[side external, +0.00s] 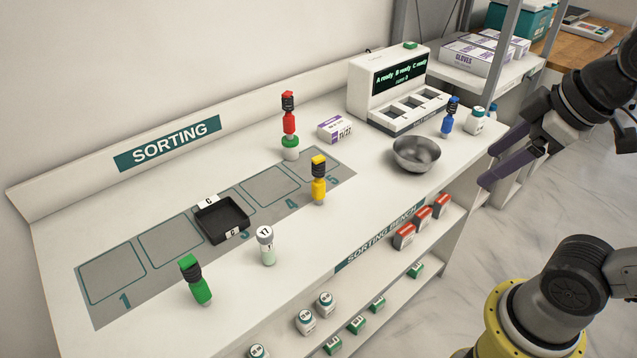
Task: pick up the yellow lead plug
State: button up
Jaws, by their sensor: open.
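The yellow lead plug (319,181) stands upright on the white sorting bench, at the front edge of the grey mat between the squares marked 4 and 5. It has a black ribbed band near its top. My gripper (487,165) is open and empty at the right, in the air beyond the bench's right end. It is well apart from the yellow plug. Nothing hides the yellow plug.
A metal bowl (416,154), a blue plug (450,116) and a white jar (475,121) stand between my gripper and the yellow plug or nearby. A red plug (288,113), white vial (266,245), black tray (222,220) and green plug (195,279) stand elsewhere.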

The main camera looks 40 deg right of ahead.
jog(key=w+a+r+n+g, duration=0.2)
jog(key=w+r+n, duration=0.25)
jog(key=w, duration=0.55)
jog(key=w+a+r+n+g, duration=0.1)
jog(key=w+r+n, duration=0.3)
jog(key=w, duration=0.6)
jog(key=w+a+f+n+g, duration=0.1)
jog(key=w+f, duration=0.2)
jog(key=f, duration=0.1)
jog(key=w+a+f+n, duration=0.1)
jog(key=w+a+f, duration=0.1)
jog(key=w+f, duration=0.2)
jog(key=w+a+f+n+g, duration=0.1)
jog(key=w+f, duration=0.2)
jog(key=f, duration=0.1)
jog(key=shift+w+a+f+g, duration=0.2)
jog(key=shift+a+f+g, duration=0.1)
jog(key=shift+a+f, duration=0.05)
send_over(319, 172)
jog(key=d, duration=0.1)
jog(key=f, duration=0.4)
jog(key=w+f, duration=0.1)
jog(key=f, duration=0.2)
jog(key=shift+w+f, duration=0.1)
jog(key=shift+f, duration=3.15)
grip_shut()
